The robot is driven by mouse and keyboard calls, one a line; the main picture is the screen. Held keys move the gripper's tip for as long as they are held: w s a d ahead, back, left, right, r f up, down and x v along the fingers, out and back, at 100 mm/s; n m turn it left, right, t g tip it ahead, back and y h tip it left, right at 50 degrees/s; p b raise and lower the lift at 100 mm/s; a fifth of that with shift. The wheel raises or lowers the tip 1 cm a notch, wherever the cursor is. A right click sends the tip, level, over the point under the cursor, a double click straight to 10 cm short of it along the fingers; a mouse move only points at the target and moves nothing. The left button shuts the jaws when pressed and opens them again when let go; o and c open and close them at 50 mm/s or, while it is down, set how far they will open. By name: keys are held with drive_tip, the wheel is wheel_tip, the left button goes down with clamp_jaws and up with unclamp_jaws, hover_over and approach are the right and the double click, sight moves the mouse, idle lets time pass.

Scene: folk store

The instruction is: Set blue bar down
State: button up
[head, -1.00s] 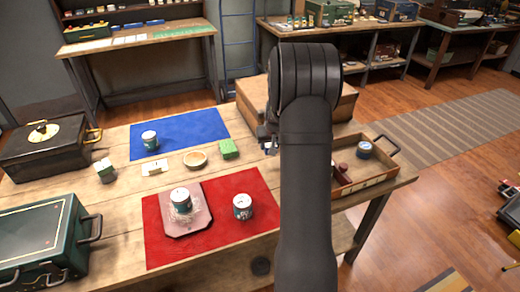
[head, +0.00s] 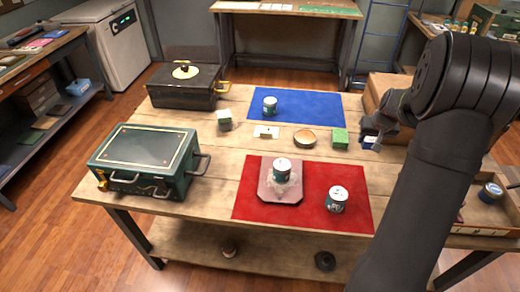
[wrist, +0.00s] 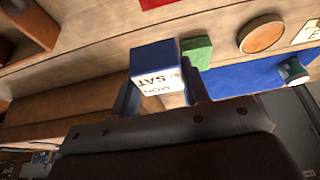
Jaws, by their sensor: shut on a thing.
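The blue bar (wrist: 153,57) has a white printed face reading "MON" and "SAT". In the wrist view it sits between the two fingers of my gripper (wrist: 163,92), which is shut on it. In the head view my gripper (head: 376,128) is over the right part of the wooden table (head: 225,140), and a small blue and white part of the bar (head: 371,142) shows below it. The bar is just right of a green block (head: 340,136). I cannot tell whether the bar touches the table.
A blue mat (head: 310,105) with a can (head: 270,105) lies behind. A red mat (head: 250,200) in front bears a plaque and cans. A cardboard box (head: 388,84) and an open tray (head: 480,228) are at right.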

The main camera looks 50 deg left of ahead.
drive_tip(key=s+a+n, duration=0.2)
drive_tip(key=s+a, duration=0.6)
drive_tip(key=a, duration=0.3)
drive_tip(key=n+g+y, duration=0.1)
drive_tip(key=n, duration=0.2)
hover_over(252, 147)
drive_tip(key=d, duration=0.2)
wheel_tip(252, 147, down, 6)
drive_tip(key=shift+d+f, duration=0.1)
drive_tip(key=shift+f, duration=0.05)
drive_tip(key=shift+s+a+f+g, duration=0.3)
drive_tip(key=shift+a+f, duration=0.05)
drive_tip(key=shift+a, duration=0.05)
drive_tip(key=shift+f+m, duration=0.3)
drive_tip(key=shift+f, duration=1.6)
drive_tip(key=shift+f, duration=0.1)
drive_tip(key=o, duration=1)
drive_tip(key=shift+c, duration=0.2)
